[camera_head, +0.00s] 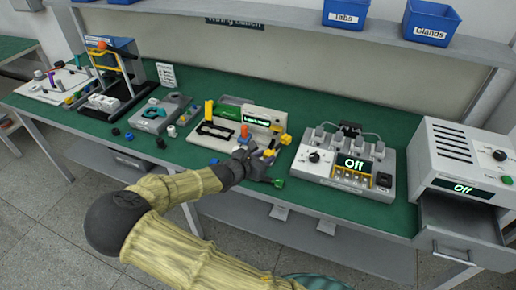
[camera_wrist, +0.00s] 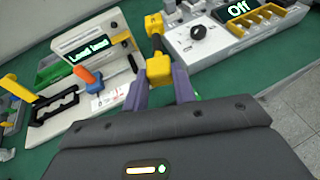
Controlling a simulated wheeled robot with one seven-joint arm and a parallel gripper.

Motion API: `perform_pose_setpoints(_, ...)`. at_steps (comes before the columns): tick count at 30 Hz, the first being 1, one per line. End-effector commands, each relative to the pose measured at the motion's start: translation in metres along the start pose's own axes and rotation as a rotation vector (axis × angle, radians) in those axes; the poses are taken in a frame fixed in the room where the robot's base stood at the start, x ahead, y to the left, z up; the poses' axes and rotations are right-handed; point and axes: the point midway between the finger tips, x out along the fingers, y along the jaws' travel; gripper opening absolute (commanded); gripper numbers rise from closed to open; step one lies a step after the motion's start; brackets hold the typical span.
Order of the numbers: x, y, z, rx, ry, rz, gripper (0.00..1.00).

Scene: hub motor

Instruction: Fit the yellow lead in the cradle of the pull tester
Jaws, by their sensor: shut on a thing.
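The yellow lead (camera_wrist: 158,68) has two yellow ends joined by a dark middle. My gripper (camera_wrist: 161,84) is shut on its near yellow end in the wrist view; the other end (camera_wrist: 153,23) points away. In the head view my gripper (camera_head: 264,156) is at the front right of the pull tester, with the lead's yellow far end (camera_head: 285,139) showing beyond it. The pull tester (camera_head: 204,142) is a pale unit with a black cradle (camera_wrist: 56,106), an orange-topped lever (camera_wrist: 87,76) and a display (camera_wrist: 87,56) reading "Load lead". The lead is apart from the cradle.
A grey unit (camera_head: 318,172) with a knob and an "Off" display stands right of my gripper. A larger unit with an open drawer (camera_head: 458,243) is at far right. A green-ended piece (camera_head: 278,183) is at the bench's front edge. Other stations fill the left.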

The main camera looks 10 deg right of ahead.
Motion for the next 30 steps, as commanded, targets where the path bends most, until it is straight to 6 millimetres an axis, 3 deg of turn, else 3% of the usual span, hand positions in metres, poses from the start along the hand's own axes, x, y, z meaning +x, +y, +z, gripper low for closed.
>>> perform_pose_setpoints(30,0.029,-0.018,-0.046,-0.073,0.003,0.183,0.03)
